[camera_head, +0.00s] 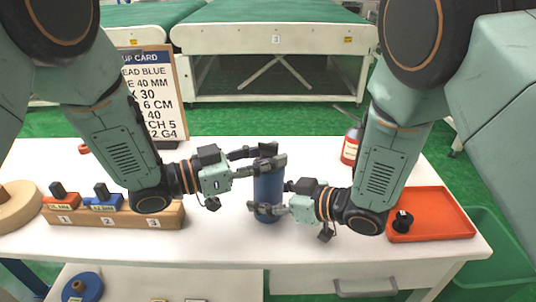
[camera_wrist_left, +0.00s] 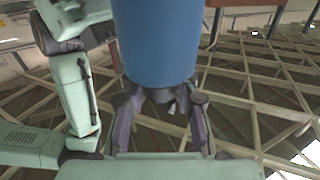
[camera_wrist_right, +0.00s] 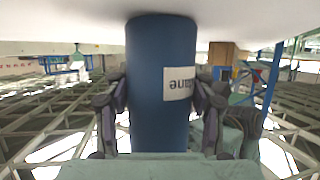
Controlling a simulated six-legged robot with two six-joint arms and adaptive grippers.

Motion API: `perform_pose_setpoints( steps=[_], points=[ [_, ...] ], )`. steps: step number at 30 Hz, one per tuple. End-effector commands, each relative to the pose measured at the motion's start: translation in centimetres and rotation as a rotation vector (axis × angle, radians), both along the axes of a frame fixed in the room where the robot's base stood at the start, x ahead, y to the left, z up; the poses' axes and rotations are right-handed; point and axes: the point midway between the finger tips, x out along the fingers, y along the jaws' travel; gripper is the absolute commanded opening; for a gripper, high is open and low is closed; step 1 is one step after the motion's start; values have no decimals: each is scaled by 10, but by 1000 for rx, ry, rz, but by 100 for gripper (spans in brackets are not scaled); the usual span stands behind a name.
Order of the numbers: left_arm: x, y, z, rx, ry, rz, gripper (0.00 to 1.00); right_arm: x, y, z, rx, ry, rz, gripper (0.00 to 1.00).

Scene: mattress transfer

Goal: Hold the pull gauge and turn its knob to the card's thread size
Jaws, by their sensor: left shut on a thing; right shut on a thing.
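The pull gauge is a blue upright cylinder (camera_head: 267,188) at the middle of the table; it also fills the middle of the right wrist view (camera_wrist_right: 158,80), its white label upside down. My left gripper (camera_head: 266,158) is shut at its top end, where the knob is mostly hidden by the fingers. My right gripper (camera_head: 268,208) is shut around its lower body. I cannot tell whether its base touches the table. The left wrist view shows a small dark part, likely the knob (camera_wrist_left: 166,95), between the fingers. The setup card (camera_head: 158,90) stands behind, partly covered by my left arm.
A wooden block (camera_head: 90,216) numbered 1 to 3 holds an orange and a blue tagged piece at left. An orange tray (camera_head: 440,212) with a black knobbed piece (camera_head: 402,221) lies at right. A red bottle (camera_head: 350,147) stands behind my right arm. The front table strip is clear.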

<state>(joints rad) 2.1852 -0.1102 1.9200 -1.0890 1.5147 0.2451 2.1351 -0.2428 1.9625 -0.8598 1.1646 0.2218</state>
Motion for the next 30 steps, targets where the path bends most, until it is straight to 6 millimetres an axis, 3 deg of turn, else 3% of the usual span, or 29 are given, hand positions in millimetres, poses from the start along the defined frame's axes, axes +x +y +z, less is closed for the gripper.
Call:
perform_pose_setpoints(
  steps=[8, 9, 17, 30],
  points=[
    [0, 0, 0, 2, -1, 0, 0, 0, 1, 1, 0, -4, 3, 0],
    [0, 0, 0, 2, -1, 0, 32, 0, 1, 1, 0, -4, 4, 0],
    [0, 0, 0, 1, -1, 0, 54, 1, 0, 1, 1, -4, 1, 0],
    [-2, 10, 0, -1, 2, 4, 54, 1, 0, 1, 1, -4, 0, 0]
  ],
)
